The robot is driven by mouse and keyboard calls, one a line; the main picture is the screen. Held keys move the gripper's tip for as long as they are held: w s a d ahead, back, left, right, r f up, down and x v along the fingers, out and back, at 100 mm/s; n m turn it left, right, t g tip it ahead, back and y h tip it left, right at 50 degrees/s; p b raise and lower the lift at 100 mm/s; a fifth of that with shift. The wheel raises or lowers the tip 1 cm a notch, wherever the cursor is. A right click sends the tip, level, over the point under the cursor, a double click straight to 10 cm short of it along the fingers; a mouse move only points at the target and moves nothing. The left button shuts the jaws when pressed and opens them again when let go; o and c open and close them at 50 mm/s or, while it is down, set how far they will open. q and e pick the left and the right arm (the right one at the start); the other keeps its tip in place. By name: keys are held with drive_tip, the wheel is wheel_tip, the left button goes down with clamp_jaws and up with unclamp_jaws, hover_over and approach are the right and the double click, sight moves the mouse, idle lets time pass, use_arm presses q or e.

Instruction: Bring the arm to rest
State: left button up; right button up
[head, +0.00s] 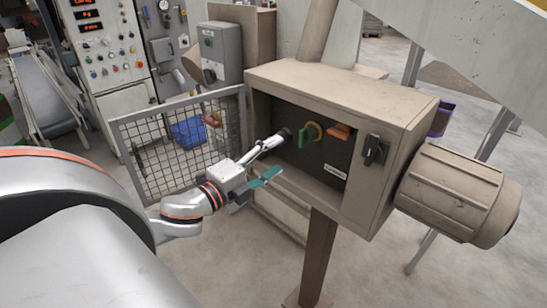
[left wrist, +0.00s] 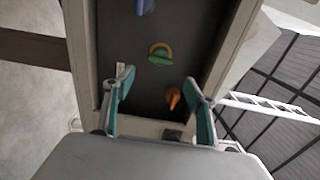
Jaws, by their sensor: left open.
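My left arm comes in from the left in the head view. Its gripper (head: 276,155) is open in front of the grey-beige control box (head: 335,88), near the left side of its opening. The left wrist view shows the two teal-padded fingers (left wrist: 160,77) spread apart with nothing held between them. Beyond them is the box's dark inner panel with a green handle (left wrist: 160,52) on a yellow ring, an orange handle (left wrist: 173,97) and a blue knob (left wrist: 145,6). The green handle (head: 307,133) and orange handle (head: 340,131) also show in the head view. My right gripper is out of view.
A wire mesh guard (head: 160,165) stands left of the box, with a blue bin (head: 188,132) behind it. A black rotary switch (head: 374,150) sits on the box's front right. A motor housing (head: 458,195) sticks out at right. A brown post (head: 318,258) stands below the box.

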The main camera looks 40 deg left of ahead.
use_arm(q)
drive_tip(key=s+d+f+n+g+y, duration=0.15)
drive_tip(key=f+n, duration=0.25)
drive_tip(key=f, duration=0.8)
drive_tip(key=s+d+f+n+g, duration=0.1)
drive_tip(key=s+f+n+g, duration=0.25)
drive_tip(key=f, duration=0.75)
drive_tip(key=s+d+f+n+g+h, duration=0.1)
drive_tip(key=s+d+f+n, duration=0.2)
drive_tip(key=s+d+f, duration=0.2)
drive_tip(key=s+d+f+n+g+h, duration=0.1)
drive_tip(key=s+d+f+n, duration=0.3)
drive_tip(key=d+f, duration=0.4)
wheel_tip(320, 180, down, 4)
drive_tip(key=shift+s+r+g, duration=0.2)
drive_tip(key=shift+s+g, duration=0.1)
drive_tip(key=shift+s, duration=0.15)
drive_tip(key=shift+a+r+n, duration=0.1)
drive_tip(key=shift+n, duration=0.15)
